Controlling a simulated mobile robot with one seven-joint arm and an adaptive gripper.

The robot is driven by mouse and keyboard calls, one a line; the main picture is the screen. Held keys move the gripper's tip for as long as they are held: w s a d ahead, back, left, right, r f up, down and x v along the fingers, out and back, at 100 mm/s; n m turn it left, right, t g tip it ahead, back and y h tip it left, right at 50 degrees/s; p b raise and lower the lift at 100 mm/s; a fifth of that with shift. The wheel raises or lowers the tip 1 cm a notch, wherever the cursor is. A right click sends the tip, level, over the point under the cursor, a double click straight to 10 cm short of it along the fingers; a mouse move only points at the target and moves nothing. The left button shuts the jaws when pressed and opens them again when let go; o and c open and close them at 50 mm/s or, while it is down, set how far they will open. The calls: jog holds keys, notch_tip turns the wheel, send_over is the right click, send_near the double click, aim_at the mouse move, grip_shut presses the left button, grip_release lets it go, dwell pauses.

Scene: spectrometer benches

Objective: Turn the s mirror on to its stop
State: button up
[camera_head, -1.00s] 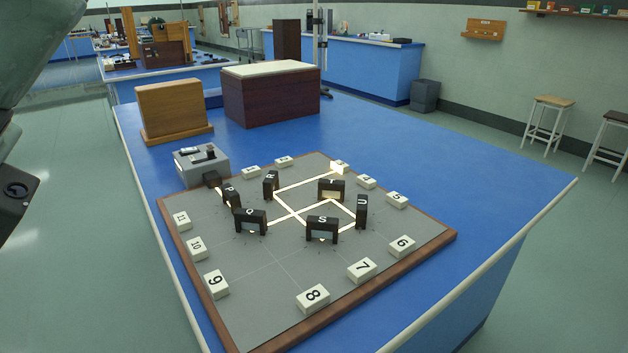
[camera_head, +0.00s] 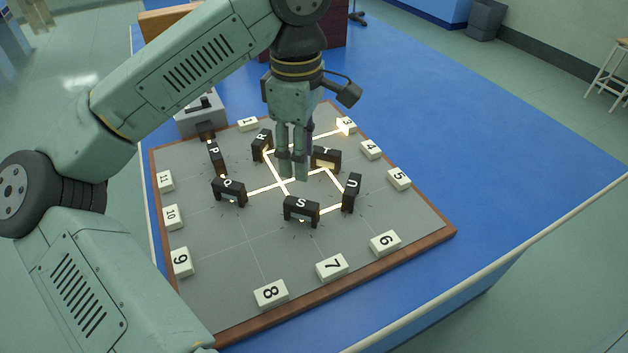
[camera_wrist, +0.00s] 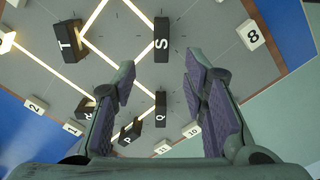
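The s mirror (camera_head: 301,210) is a small black upright block with a white S, on the grey board (camera_head: 225,270). In the wrist view the s mirror (camera_wrist: 161,45) is near the top middle, beyond the fingertips. My gripper (camera_head: 293,174) hangs fingers down over the middle of the board, behind the s mirror in the head view. In the wrist view my gripper (camera_wrist: 158,85) has its fingers wide apart with nothing held. The q mirror (camera_wrist: 160,105) shows in the gap between them, below on the board. No contact with any mirror is visible.
Near the s mirror stand the t mirror (camera_head: 326,158), u mirror (camera_head: 351,192), q mirror (camera_head: 229,191), r mirror (camera_head: 262,144) and p mirror (camera_head: 216,157). A bright beam runs among them to a glowing marker 3 (camera_head: 346,126). The board's front, near marker 8 (camera_head: 271,294), is clear of mirrors.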

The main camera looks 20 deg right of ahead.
aim_at(301, 203)
notch_tip(301, 203, down, 11)
jog(key=shift+a+r+p, duration=0.1)
jog(key=shift+r+p, duration=0.05)
jog(key=shift+p, duration=0.85)
jog(key=shift+c, duration=0.6)
grip_shut()
